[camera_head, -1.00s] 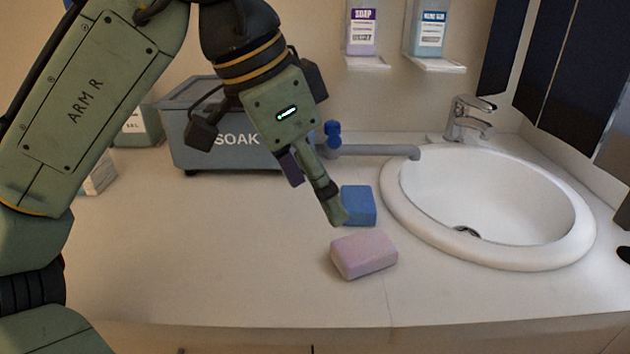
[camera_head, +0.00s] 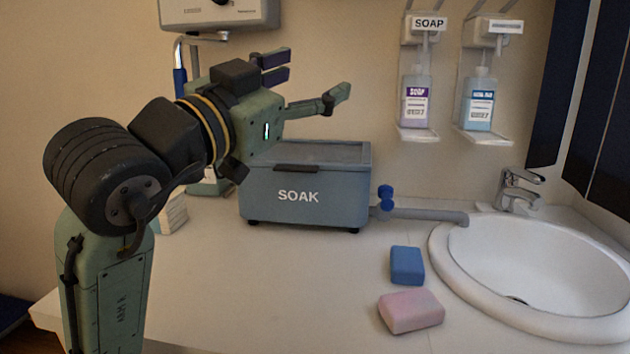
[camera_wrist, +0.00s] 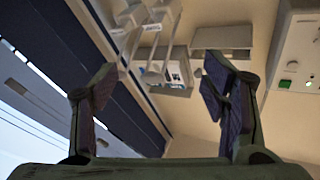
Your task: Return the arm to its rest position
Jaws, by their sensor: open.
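My arm is raised at the left in the head view, with my gripper (camera_head: 312,80) held above the grey SOAK box, pointing right and slightly up. Its two fingers are spread with nothing between them. The wrist view also shows my gripper (camera_wrist: 158,88) open and empty, with the wall dispensers beyond it. No object is held.
The SOAK box (camera_head: 305,205) stands on the counter (camera_head: 260,300), its spout reaching toward the sink (camera_head: 540,265). A blue block (camera_head: 407,265) and a pink block (camera_head: 411,312) lie beside the sink. Soap bottles (camera_head: 415,100) (camera_head: 479,105) sit in wall holders. The front left counter is clear.

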